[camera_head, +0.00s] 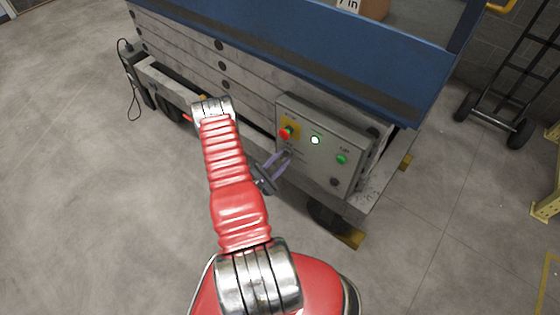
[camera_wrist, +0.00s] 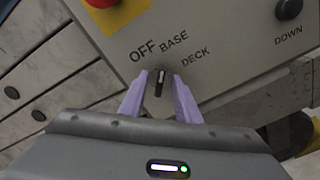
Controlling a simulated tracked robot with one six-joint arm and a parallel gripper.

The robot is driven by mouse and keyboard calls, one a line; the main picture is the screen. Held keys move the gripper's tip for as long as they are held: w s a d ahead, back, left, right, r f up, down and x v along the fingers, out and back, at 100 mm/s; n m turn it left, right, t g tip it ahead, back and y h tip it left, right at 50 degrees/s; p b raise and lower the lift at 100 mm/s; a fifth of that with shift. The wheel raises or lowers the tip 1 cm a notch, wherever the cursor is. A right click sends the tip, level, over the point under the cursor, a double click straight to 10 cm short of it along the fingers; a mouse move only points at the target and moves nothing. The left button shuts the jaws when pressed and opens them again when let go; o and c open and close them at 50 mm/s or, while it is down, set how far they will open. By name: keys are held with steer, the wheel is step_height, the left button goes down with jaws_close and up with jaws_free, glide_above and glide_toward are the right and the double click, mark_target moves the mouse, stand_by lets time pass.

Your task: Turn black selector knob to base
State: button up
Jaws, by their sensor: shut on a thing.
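The black selector knob (camera_wrist: 161,82) sits on the grey control panel (camera_wrist: 225,50), below the printed words OFF, BASE and DECK. Its white mark runs nearly upright, tilted slightly right at the top, roughly toward BASE; the exact setting is hard to tell. My gripper (camera_wrist: 159,86) has its two purple fingers on either side of the knob, shut on it.
Above the knob is a red button (camera_head: 285,134) on a yellow plate. A lit white lamp (camera_head: 315,140), a green button (camera_head: 341,159) and a black button (camera_head: 334,182) are to the right. The blue lift platform (camera_head: 330,50) overhangs the panel; the floor at left is clear.

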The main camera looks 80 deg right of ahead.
steer(key=shift+w+d+r+m, duration=0.15)
steer(key=shift+d+m, duration=0.1)
steer(key=shift+m, duration=0.35)
steer(key=o, duration=1)
steer(key=shift+a, duration=0.15)
steer(key=shift+o, duration=0.2)
steer(key=shift+a, duration=0.1)
steer(key=v, duration=1.3)
steer(key=shift+a, duration=0.25)
